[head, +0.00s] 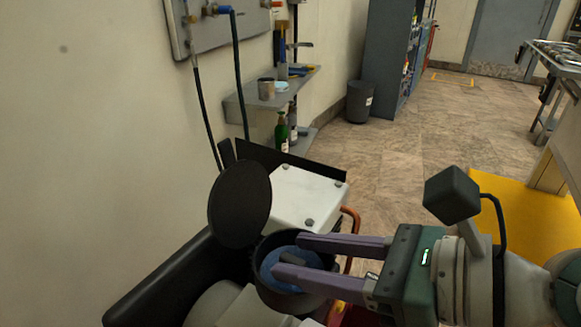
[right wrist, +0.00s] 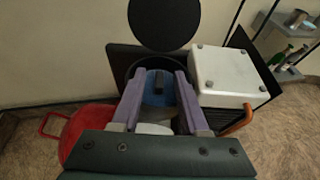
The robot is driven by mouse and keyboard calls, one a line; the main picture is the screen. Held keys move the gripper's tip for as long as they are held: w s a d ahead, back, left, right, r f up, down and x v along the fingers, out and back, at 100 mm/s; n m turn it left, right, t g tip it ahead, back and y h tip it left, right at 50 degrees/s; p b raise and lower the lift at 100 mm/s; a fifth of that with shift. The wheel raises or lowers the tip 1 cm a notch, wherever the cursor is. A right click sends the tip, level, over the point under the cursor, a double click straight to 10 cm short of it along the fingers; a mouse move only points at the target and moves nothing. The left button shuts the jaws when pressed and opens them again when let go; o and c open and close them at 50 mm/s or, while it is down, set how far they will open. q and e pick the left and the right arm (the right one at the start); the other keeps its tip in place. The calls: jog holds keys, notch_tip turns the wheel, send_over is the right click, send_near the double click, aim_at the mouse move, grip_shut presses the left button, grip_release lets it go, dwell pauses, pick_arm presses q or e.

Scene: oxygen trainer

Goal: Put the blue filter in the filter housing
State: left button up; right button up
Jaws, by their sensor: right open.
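The blue filter (head: 274,260) is a round blue disc with a dark grip bar across its middle. It sits inside the black round filter housing (head: 263,292), and its top shows in the right wrist view (right wrist: 152,99). The housing's round black lid (head: 240,204) stands raised at the back. My right gripper (head: 287,255) reaches in from the right, its two purple fingers open on either side of the grip bar. A gap shows between the bar and each finger in the right wrist view. My left gripper is not in view.
A white box with bolts (head: 308,196) stands right beside the housing, with an orange-red curved handle (head: 351,222) at its side. A red round part (right wrist: 78,130) shows at left in the right wrist view. A wall shelf (head: 262,100) holds bottles and cans.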

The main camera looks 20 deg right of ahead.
jog(key=v, duration=1)
jog(key=s+a+f+n+g+h, duration=0.1)
jog(key=s+a+f+n+g, duration=0.35)
jog(key=n, duration=1.25)
jog(key=s+d+f+n+g+h, duration=0.2)
jog(key=d+n+h, duration=0.4)
jog(key=n, duration=0.7)
jog(key=shift+s+f+g+h+b, duration=0.35)
jog(key=shift+s+f+h+b, duration=0.15)
jog(key=shift+s+h, duration=0.15)
jog(key=shift+c, duration=0.4)
